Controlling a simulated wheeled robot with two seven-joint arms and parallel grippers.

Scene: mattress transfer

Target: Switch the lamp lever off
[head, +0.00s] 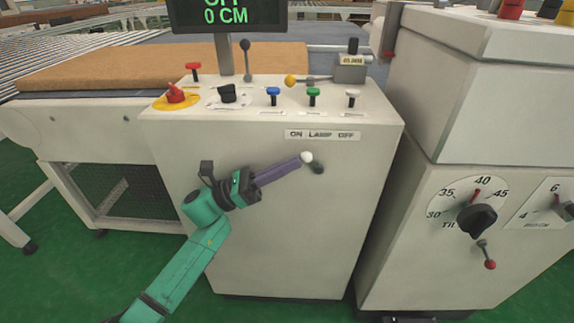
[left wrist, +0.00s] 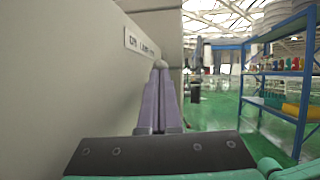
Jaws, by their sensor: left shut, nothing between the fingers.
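The lamp lever (head: 307,157) is a small white-knobbed lever on the front of the grey-white console, below the "ON LAMP OFF" label (head: 322,135). Its dark pivot (head: 318,168) shows just right of and below the knob, so the lever tilts up and left, to the ON side. My left gripper (head: 298,161) has its long purple fingers shut and empty, with the tips at the left side of the knob. They look touching or nearly so. The left wrist view shows the knob (left wrist: 160,64) just past the fingertips. My right gripper is not in view.
The console top carries a red button (head: 176,93) and several coloured levers. A second cabinet (head: 470,100) with a tilt dial (head: 477,220) stands close on the right. A brown mattress (head: 130,65) lies behind left. A blue shelf (left wrist: 290,75) stands away from the console.

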